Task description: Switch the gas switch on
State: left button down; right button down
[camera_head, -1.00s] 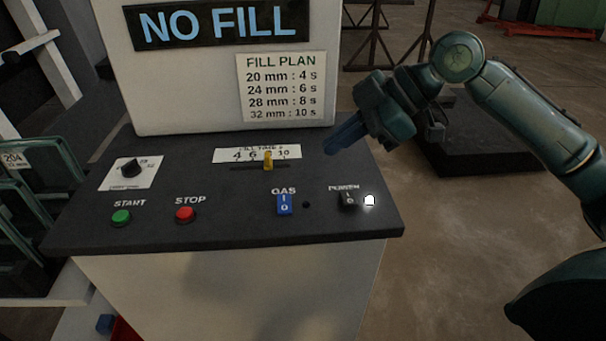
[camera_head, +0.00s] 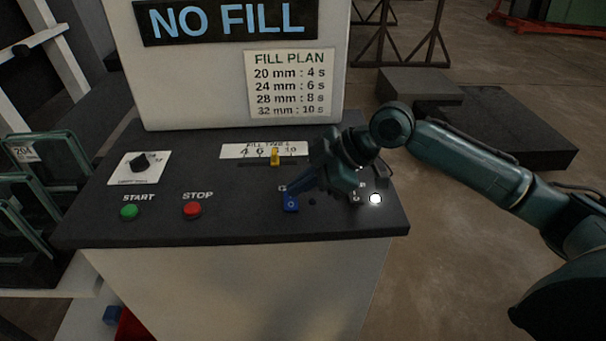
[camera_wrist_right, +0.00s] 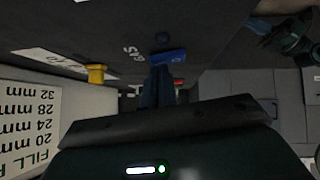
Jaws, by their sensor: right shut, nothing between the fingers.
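The blue gas switch (camera_head: 290,203) is on the dark control panel, right of the red stop button. My right gripper (camera_head: 289,190) is shut and empty, with its fingertips at the upper part of the switch and covering it along with the GAS label. In the right wrist view the shut fingers (camera_wrist_right: 160,84) point at the blue switch (camera_wrist_right: 168,57), very close to it; I cannot tell whether they touch. The dark gas lamp (camera_head: 312,202) beside the switch looks unlit. My left gripper is not in view.
The power switch (camera_head: 356,196) is partly under my gripper, beside a lit white lamp (camera_head: 375,199). A yellow slider (camera_head: 275,157) stands just behind. The green start button (camera_head: 129,212), red stop button (camera_head: 192,210) and black dial (camera_head: 139,162) lie left, clear of the arm.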

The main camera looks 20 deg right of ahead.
jog(key=shift+r+p, duration=0.1)
jog(key=shift+p, duration=0.3)
jog(key=shift+w+g+p, duration=0.15)
jog(key=shift+g+p, duration=0.15)
jog(key=shift+p, duration=0.25)
jog(key=shift+f+b, duration=0.3)
jog(key=shift+b, duration=0.1)
jog(key=shift+s+a+r+p, duration=0.1)
jog(key=shift+s+a+p, duration=0.1)
jog(key=shift+s+p, duration=0.5)
jog(key=shift+s, duration=0.1)
